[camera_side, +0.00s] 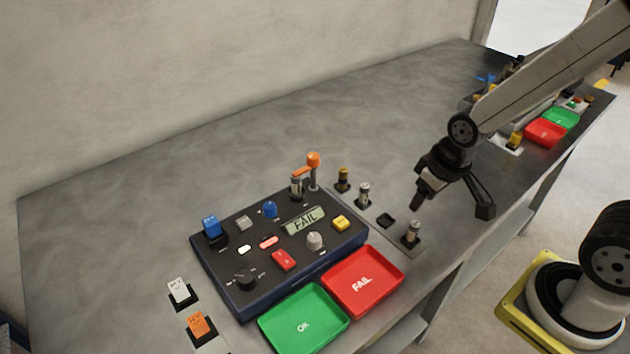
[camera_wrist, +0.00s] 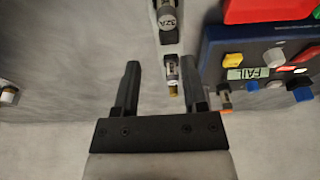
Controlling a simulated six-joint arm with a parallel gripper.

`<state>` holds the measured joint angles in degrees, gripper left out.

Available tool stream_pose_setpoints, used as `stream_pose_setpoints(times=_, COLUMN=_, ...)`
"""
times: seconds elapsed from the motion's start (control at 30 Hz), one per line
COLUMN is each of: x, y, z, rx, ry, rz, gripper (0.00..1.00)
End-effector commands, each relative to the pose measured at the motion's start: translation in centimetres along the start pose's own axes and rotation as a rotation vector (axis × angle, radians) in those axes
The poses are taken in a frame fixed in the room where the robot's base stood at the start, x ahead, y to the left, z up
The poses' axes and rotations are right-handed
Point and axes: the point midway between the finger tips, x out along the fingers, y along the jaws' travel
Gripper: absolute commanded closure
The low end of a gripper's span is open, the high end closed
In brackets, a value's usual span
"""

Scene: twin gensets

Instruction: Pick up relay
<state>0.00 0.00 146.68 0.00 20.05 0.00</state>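Which block is the relay is not labelled legibly. A white block (camera_side: 178,290) and an orange block (camera_side: 198,323) stand in dark bases left of the test panel in the side view. A blue block (camera_side: 211,226) stands on the panel's back left corner. My gripper (camera_side: 450,204) is open and empty, above the bench to the right of the panel, well away from these blocks. In the wrist view my gripper (camera_wrist: 160,68) shows both fingers apart with nothing held. Small cylindrical fuses appear between and beyond the fingers; the white and orange blocks are out of that view.
The test panel (camera_side: 230,269) reads FAIL, with an orange-handled lever (camera_side: 313,160) at its back. Green OK (camera_side: 281,322) and red FAIL (camera_side: 339,292) trays lie in front. Silver fuses (camera_side: 363,195) (camera_side: 412,232), a yellow-topped fuse (camera_side: 343,178) and an empty socket (camera_side: 387,220) sit right.

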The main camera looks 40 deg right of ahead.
Motion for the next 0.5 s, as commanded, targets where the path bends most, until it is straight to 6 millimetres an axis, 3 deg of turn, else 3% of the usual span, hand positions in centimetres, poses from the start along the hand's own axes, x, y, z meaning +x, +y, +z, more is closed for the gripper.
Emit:
stream_pose_setpoints(times=0.03, x=0.0, y=0.0, z=0.0, rx=0.0, ry=0.0, rz=0.0, gripper=0.27)
stream_pose_setpoints(times=0.07, x=0.0, y=0.0, z=0.0, rx=0.0, ry=0.0, rz=0.0, gripper=0.21)
stream_pose_setpoints(times=0.5, x=0.01, y=-0.3, z=-0.68, rx=-0.024, ry=-0.001, rz=-0.005, gripper=0.21)
